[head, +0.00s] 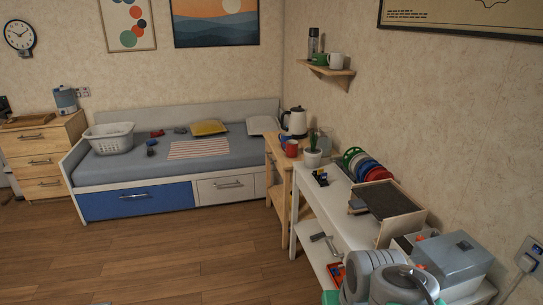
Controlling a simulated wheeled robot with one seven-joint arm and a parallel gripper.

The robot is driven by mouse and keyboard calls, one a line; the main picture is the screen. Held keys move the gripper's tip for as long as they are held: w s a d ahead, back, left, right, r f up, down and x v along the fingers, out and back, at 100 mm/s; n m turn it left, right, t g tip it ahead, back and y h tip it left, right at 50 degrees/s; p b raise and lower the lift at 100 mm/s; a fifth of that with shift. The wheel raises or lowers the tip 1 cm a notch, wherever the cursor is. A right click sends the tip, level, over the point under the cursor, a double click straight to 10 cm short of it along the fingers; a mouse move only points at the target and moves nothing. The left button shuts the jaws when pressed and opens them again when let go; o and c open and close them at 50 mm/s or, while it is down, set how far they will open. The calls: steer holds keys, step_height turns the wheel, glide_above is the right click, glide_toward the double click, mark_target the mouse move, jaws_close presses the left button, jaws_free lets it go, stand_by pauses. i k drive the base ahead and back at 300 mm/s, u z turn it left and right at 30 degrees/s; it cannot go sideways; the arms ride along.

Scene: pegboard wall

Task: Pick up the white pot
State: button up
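The white pot (313,159) holds a green, upright plant. It stands at the far left end of the white workbench (337,205), just beside the small wooden table. Rounded grey parts of my arm fill the bottom right of the head view, well short of the pot. The end of the arm with my gripper is not visible.
A red mug (291,148) and a white kettle (296,121) stand behind the pot on the wooden table (280,165). Coloured spools (366,166) stand to its right. A framed dark panel (388,201) and a grey box (455,262) stand nearer. The wooden floor (180,255) is open at left.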

mark_target(312, 154)
steer(key=u, duration=0.75)
steer(key=i, duration=0.9)
steer(key=u, duration=0.55)
steer(key=i, duration=1)
steer(key=z, duration=0.9)
steer(key=i, duration=0.85)
steer(key=z, duration=0.65)
steer(key=i, duration=0.5)
steer(key=u, duration=0.05)
